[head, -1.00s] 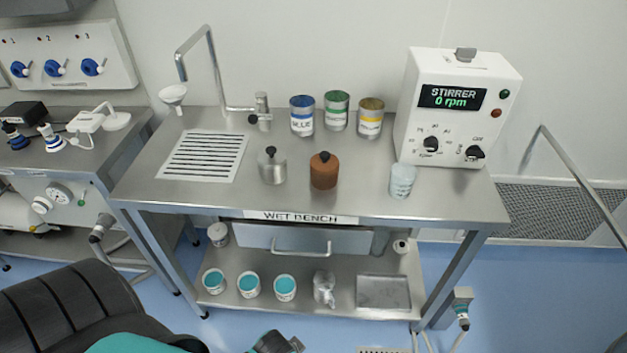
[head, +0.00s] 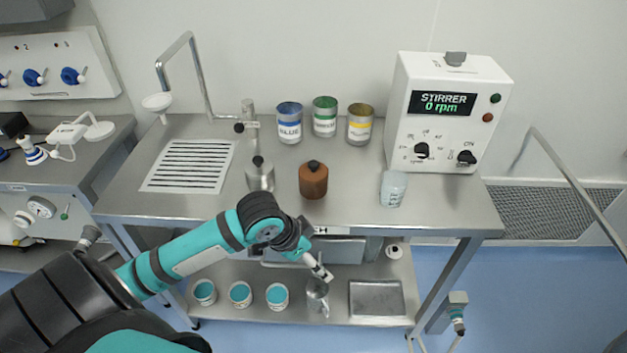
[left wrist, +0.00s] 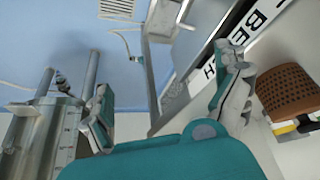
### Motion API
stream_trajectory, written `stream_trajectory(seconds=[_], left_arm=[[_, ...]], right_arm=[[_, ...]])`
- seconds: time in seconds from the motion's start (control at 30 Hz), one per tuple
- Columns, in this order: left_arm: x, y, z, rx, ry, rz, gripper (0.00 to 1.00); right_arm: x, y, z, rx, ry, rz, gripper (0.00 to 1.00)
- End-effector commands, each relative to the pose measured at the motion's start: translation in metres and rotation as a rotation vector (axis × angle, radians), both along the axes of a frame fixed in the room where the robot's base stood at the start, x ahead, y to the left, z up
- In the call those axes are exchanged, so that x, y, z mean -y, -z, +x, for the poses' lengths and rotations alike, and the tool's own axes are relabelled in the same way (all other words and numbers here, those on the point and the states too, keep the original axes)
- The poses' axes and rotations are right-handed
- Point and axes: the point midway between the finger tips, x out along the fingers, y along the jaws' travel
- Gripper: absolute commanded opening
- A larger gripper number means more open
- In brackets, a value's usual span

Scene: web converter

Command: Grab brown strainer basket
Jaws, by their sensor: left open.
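The brown strainer basket (head: 313,183) stands upright on the steel bench top, with a dark knob on top. It also shows at the right edge of the left wrist view (left wrist: 288,90), tilted in the picture, with a perforated wall. My left gripper (head: 320,268) is in front of the bench's front edge, nearer to me than the basket and apart from it. In the left wrist view my left gripper (left wrist: 168,105) has its two fingers wide apart with nothing between them. The basket lies beyond the right finger. My right gripper is not in view.
A metal basket (head: 260,176) stands left of the brown one, close by. A pale beaker (head: 393,189) and the stirrer (head: 448,112) are to the right. Blue, green and yellow cans (head: 325,117) stand behind. A metal jug (head: 317,297) is on the lower shelf.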

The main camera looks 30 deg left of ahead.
Motion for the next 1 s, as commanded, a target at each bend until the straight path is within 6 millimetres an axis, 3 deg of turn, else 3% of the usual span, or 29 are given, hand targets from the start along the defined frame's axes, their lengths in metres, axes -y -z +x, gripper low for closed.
stream_trajectory(seconds=[0.03, 0.1, 0.2, 0.33, 0.47, 0.57, 1.0], left_arm=[[-0.023, -0.02, 0.022, 0.018, -0.007, 0.02, 0.99], [-0.052, -0.049, 0.046, 0.031, -0.031, 0.018, 0.99], [-0.089, -0.094, 0.07, 0.052, -0.086, 0.003, 0.99], [-0.123, -0.143, 0.087, 0.079, -0.158, -0.026, 0.99], [-0.138, -0.168, 0.093, 0.094, -0.197, -0.049, 0.99], [-0.139, -0.167, 0.099, 0.096, -0.207, -0.059, 0.99], [-0.126, -0.091, 0.146, 0.096, -0.205, -0.057, 0.99]], right_arm=[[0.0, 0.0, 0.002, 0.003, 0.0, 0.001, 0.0], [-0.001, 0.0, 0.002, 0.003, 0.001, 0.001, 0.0], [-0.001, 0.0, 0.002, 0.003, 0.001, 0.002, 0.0], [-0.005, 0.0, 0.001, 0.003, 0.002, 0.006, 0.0], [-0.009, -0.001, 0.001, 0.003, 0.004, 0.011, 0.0], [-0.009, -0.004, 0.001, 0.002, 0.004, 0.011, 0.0], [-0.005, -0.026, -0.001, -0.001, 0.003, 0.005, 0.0]])
